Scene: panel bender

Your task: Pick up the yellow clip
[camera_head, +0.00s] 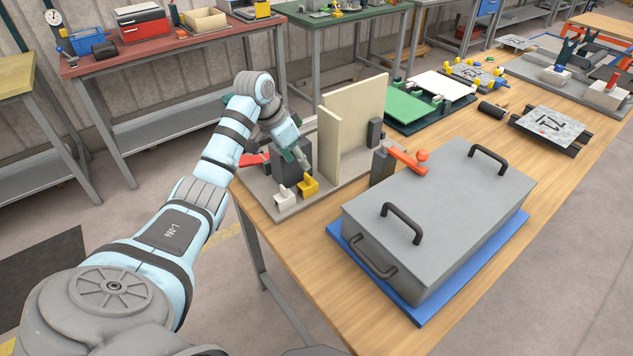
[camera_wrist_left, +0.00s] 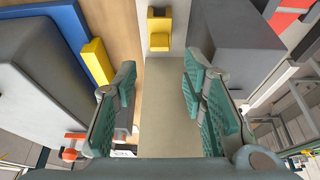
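The yellow clip (camera_head: 308,187) stands on the light base plate (camera_head: 345,180) beside a dark block, at the table's near left end. In the left wrist view, what looks like the same yellow clip (camera_wrist_left: 159,32) shows at the top centre, beyond the fingertips. My left gripper (camera_head: 298,156) is just above and behind the clip in the head view, partly hidden by its own links. My right gripper is in neither view.
A white clip (camera_head: 284,196) stands left of the yellow one. The dark block (camera_head: 290,172) and tall beige panels (camera_head: 355,110) crowd the gripper. A grey lidded box (camera_head: 440,215) on a blue mat lies to the right. A plain yellow bar (camera_wrist_left: 97,62) shows in the wrist view.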

